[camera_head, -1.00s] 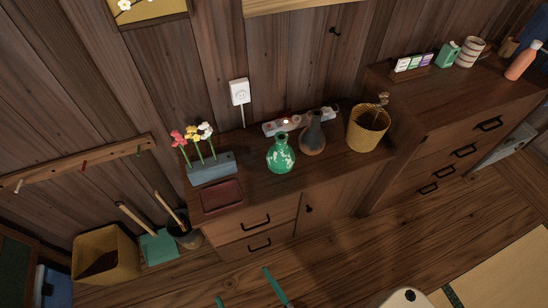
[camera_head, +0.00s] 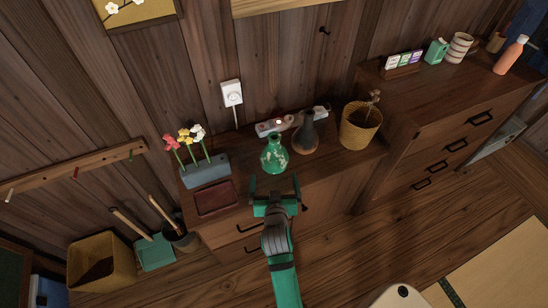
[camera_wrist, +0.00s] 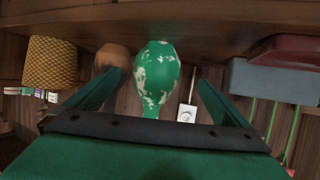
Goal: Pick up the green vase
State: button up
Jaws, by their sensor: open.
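The green vase (camera_head: 274,155) has pale patches, a round body and a narrow neck. It stands upright on the low wooden cabinet (camera_head: 245,195), left of a dark brown vase (camera_head: 306,136). My gripper (camera_head: 274,182) is open and empty in front of the green vase, over the cabinet's front part. In the wrist view the picture is upside down; the green vase (camera_wrist: 157,75) shows beyond and between my two fingers (camera_wrist: 160,92), apart from both. The brown vase (camera_wrist: 112,58) shows beside it, partly behind the left finger.
A yellow woven basket (camera_head: 360,126) stands right of the brown vase. A power strip (camera_head: 290,122) lies behind the vases. A blue-grey flower holder (camera_head: 206,172) and a dark red tray (camera_head: 215,198) are at the left. A taller cabinet (camera_head: 440,120) rises at the right.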

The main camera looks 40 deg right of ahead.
aim_at(274, 160)
jog(key=shift+w+d+r, duration=0.15)
jog(key=shift+w+d, duration=0.35)
jog(key=shift+d, duration=0.2)
jog(key=shift+x, duration=5.15)
jog(key=c, duration=1.5)
